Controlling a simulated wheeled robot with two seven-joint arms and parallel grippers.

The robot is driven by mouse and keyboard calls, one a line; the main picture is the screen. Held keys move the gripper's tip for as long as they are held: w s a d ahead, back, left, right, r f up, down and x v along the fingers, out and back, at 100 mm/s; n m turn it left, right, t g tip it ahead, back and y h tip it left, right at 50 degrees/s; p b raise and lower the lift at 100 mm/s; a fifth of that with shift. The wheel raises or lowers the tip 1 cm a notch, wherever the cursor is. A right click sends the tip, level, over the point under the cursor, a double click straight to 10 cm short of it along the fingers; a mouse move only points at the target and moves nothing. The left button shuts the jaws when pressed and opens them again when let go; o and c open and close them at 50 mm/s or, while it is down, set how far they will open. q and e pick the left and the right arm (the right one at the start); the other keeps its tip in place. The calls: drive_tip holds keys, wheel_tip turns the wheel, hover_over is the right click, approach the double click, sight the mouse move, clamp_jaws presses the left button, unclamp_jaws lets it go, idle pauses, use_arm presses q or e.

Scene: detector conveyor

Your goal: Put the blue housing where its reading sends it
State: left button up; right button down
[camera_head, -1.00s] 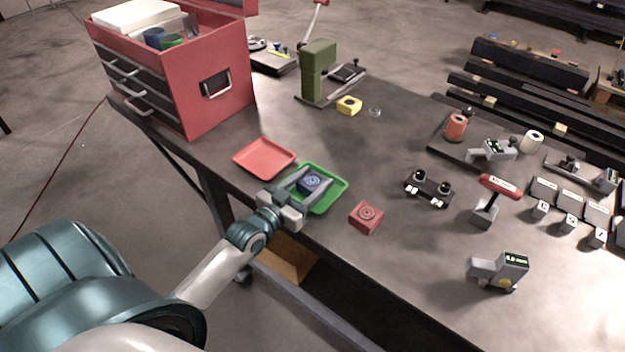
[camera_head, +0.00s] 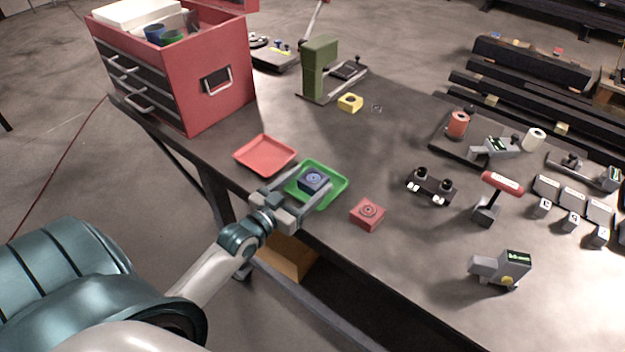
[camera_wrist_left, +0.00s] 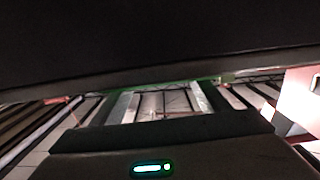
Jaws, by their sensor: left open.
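The blue housing (camera_head: 313,180), a small block with a round ring on top, sits in the green tray (camera_head: 331,197) near the table's front edge. My left gripper (camera_head: 287,193) is open at the tray's near-left side, with its fingers pointing toward the housing and apart from it. A red tray (camera_head: 265,155) lies empty to the left. A grey device with a small green-lit display (camera_head: 502,268) stands at the front right; its text is too small to read. The left wrist view is dark and does not show the housing clearly. My right gripper is not in view.
A red housing (camera_head: 367,214) sits just right of the green tray. A yellow block (camera_head: 350,103) and a green press (camera_head: 319,66) stand farther back. A red tool chest (camera_head: 208,82) fills the back left. A red-topped stand (camera_head: 502,183) and several grey blocks are at right.

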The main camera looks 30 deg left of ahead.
use_arm(q)
drive_tip(key=s, duration=0.2)
drive_tip(key=s+b, duration=0.1)
drive_tip(key=s, duration=0.2)
drive_tip(key=s+b, duration=0.1)
drive_tip(key=s, duration=0.2)
drive_tip(key=shift+a+r, duration=0.1)
drive_tip(key=shift+a, duration=0.2)
drive_tip(key=shift+s+r, duration=0.1)
drive_tip(key=shift+s, duration=0.65)
